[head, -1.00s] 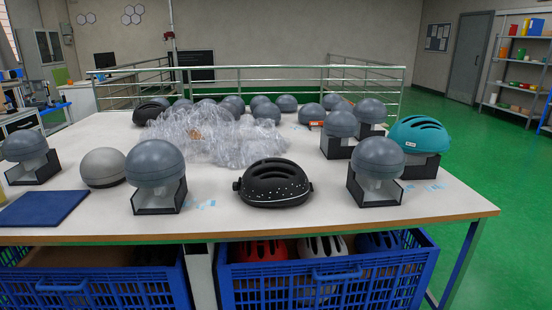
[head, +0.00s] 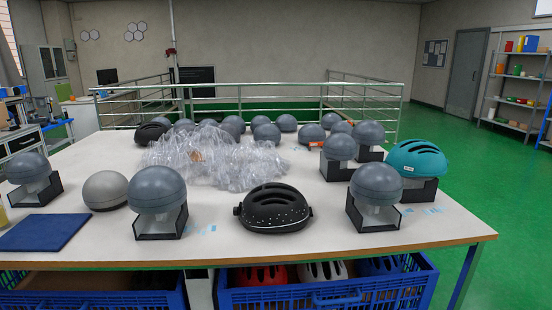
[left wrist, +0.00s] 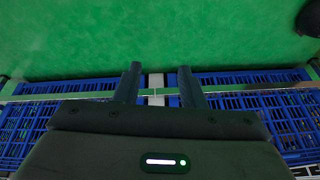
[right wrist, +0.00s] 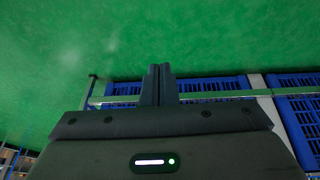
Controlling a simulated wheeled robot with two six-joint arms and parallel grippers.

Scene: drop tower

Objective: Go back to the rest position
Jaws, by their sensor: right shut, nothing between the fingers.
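My left gripper (left wrist: 160,85) shows in the left wrist view with its two fingers apart and nothing between them. My right gripper (right wrist: 157,84) shows in the right wrist view with its fingers together and nothing held. Both wrist views show green floor (left wrist: 150,35) and blue crates (right wrist: 215,87) beyond the fingers, and neither gripper touches anything. Neither gripper shows in the head view. There, a black helmet (head: 272,208) rests on the front of the white table (head: 330,245), between two grey domes on black stands, the left dome (head: 157,188) and the right dome (head: 377,184).
A teal helmet (head: 417,158) sits on a stand at the table's right. A heap of clear plastic (head: 215,158) lies mid-table, with several grey domes behind. A blue mat (head: 45,233) lies front left. Blue crates (head: 330,297) stand under the front edge. A metal railing (head: 260,90) runs behind.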

